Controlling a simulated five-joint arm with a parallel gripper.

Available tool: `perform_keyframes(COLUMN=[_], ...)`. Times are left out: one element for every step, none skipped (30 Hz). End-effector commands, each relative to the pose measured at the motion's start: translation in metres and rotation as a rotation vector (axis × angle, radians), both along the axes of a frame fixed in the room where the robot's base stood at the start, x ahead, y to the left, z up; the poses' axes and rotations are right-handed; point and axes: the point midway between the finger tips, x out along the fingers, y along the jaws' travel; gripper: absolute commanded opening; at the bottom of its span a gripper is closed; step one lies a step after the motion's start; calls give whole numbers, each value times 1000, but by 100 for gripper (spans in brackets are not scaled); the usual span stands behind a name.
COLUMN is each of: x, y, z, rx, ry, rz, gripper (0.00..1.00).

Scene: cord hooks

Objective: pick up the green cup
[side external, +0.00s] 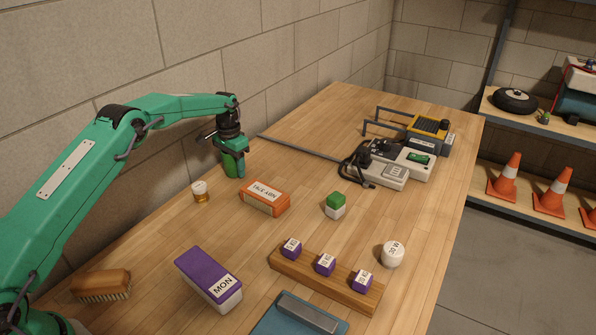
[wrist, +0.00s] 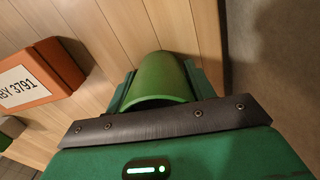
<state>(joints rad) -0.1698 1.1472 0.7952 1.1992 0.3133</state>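The green cup (wrist: 165,78) lies between the two fingers of my gripper (wrist: 162,92) in the wrist view, with its rounded wall and curved rim showing. A finger is close against each side of it. I cannot tell whether they press on it or leave a thin gap. In the side view my gripper (side external: 236,160) points down near the wall, and the green cup (side external: 229,168) shows partly behind the fingers, at table level. Whether its base touches the table is unclear.
An orange labelled box (side external: 264,197) stands close to the right of the gripper. A small amber jar with a white lid (side external: 200,191) is nearer the camera. The block wall (side external: 205,50) is close behind. A green-and-white block (side external: 335,205) and power strip (side external: 393,165) are farther right.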

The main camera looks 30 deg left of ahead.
Motion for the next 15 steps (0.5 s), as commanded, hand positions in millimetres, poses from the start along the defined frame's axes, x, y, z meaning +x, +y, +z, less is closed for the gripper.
perform_keyframes(x=[0,0,0,0,0,0,0,0,0,0,0,0,0,0,0], y=[0,0,0,0,0,0,0,0,0,0,0,0,0,0,0], z=[0,0,0,0,0,0,0,0,1,1,2,3,4,5,8], rx=[0,0,0,0,0,0,0,0,0,0,0,0,0,0,0], ry=[0,0,0,0,0,0,0,0,0,-1,-1,-1,-1,-1,-1], rz=[0,0,0,0,0,0,0,0,0,0,0,0,0,0,0], gripper=[32,32,31,31,31,31,31,31,31,31,31,31,31,31,31])
